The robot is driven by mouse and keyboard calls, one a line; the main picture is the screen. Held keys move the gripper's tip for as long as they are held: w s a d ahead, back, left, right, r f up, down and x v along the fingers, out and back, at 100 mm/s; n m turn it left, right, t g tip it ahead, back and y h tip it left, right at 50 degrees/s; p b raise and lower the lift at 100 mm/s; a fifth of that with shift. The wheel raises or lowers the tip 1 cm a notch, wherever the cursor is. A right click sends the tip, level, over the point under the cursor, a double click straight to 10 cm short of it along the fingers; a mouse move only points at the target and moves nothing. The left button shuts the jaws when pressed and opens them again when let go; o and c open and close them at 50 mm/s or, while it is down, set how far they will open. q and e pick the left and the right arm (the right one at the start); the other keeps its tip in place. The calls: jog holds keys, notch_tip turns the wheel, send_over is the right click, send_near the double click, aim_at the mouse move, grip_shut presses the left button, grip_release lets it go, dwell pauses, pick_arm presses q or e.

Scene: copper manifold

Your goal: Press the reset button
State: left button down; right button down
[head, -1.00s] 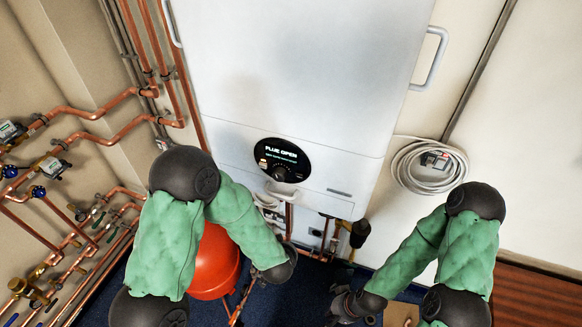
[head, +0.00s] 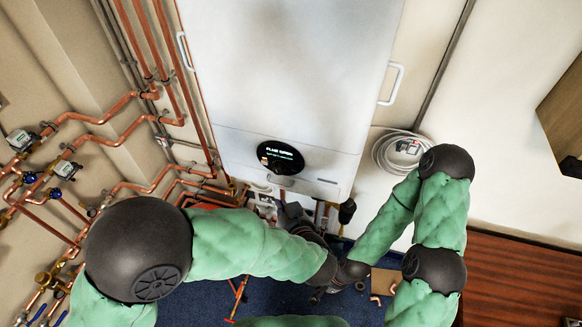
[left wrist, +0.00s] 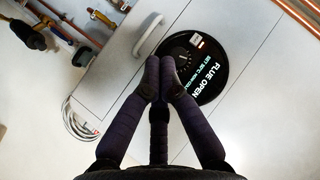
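The round black control panel (head: 280,158) is on the lower front of the white boiler (head: 290,80). In the left wrist view the panel (left wrist: 212,75) reads "FLUE OPEN" and carries a dark knob (left wrist: 180,53) and a small pale, orange-edged patch (left wrist: 196,42). I cannot tell whether that patch is the reset button. My left gripper (head: 284,206) is below the panel in the head view. In its wrist view its fingertips (left wrist: 159,75) are together, empty, overlapping the panel's edge; contact is unclear. My right gripper (head: 318,297) is low near the floor, its fingers too small to read.
Copper pipes (head: 110,140) with valves line the left wall. A coiled grey cable (head: 398,152) hangs right of the boiler. A wooden box (head: 566,120) is at the far right.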

aim_at(295, 170)
dwell(0.4)
pick_arm(q)
jog(key=w+d+b, duration=0.2)
jog(key=w+b, duration=0.1)
jog(key=w, duration=0.5)
jog(key=shift+w+d, duration=0.25)
jog(key=shift+d, duration=0.15)
jog(key=shift+r, duration=0.1)
dwell(1.2)
jog(key=shift+w+d+p, duration=0.15)
jog(key=shift+w+p, duration=0.2)
jog(key=shift+p, duration=0.15)
